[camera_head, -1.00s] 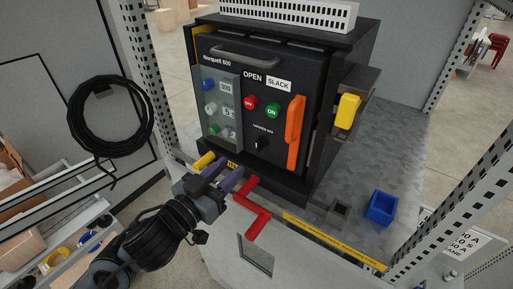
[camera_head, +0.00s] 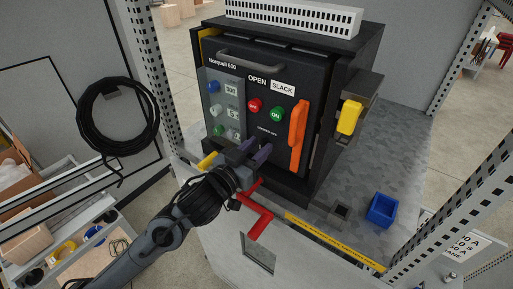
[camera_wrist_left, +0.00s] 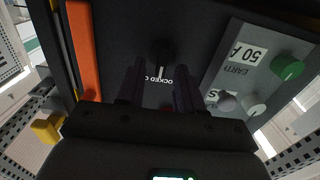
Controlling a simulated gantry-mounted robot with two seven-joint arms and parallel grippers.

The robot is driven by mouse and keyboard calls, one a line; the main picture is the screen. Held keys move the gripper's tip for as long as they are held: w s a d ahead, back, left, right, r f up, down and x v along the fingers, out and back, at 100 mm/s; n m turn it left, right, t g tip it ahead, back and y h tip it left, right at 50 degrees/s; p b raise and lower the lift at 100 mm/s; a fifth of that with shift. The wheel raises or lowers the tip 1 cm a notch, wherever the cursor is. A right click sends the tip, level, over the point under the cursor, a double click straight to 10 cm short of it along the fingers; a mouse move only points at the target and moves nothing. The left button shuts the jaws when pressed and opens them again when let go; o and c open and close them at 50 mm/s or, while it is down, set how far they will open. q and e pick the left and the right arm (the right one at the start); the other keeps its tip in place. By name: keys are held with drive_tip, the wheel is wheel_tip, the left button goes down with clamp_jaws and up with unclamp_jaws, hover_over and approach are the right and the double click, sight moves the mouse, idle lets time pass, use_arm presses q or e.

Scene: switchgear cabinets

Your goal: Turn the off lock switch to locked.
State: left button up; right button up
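The off lock switch is a small black knob (camera_wrist_left: 160,58) on the black front panel (camera_head: 285,95) of the breaker. It shows in the left wrist view above the white "LOCKED OFF" lettering; in the head view my left gripper hides it. My left gripper (camera_head: 256,150) is at the panel's lower middle. Its two dark purple fingers stand apart, open, also in the left wrist view (camera_wrist_left: 159,85). The knob appears between and just beyond the fingertips; I cannot tell whether they touch it. My right gripper is not in view.
An orange handle (camera_head: 298,137) stands right of the switch, with red (camera_head: 254,105) and green (camera_head: 276,114) buttons above. A clear cover with knobs (camera_head: 223,110) is to the left. A red crank (camera_head: 260,222) lies below. A blue bin (camera_head: 382,209) sits right on the grey surface.

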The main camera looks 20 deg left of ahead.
use_arm(q)
clamp_jaws()
drive_tip(key=shift+m, duration=0.4)
drive_tip(key=shift+s+d+f+m+b, duration=0.1)
drive_tip(key=shift+d+f+m+b, duration=0.1)
drive_tip(key=shift+m+b, duration=2.05)
drive_tip(key=shift+d+f+m+b, duration=0.25)
drive_tip(key=shift+m+b, duration=0.85)
drive_tip(key=shift+m, duration=2.3)
drive_tip(key=shift+s+d+f+m+b, duration=0.1)
drive_tip(key=shift+d+f+m+b, duration=0.1)
drive_tip(key=shift+m+b, duration=2.05)
drive_tip(key=shift+m+p, duration=0.55)
drive_tip(key=shift+m, duration=0.25)
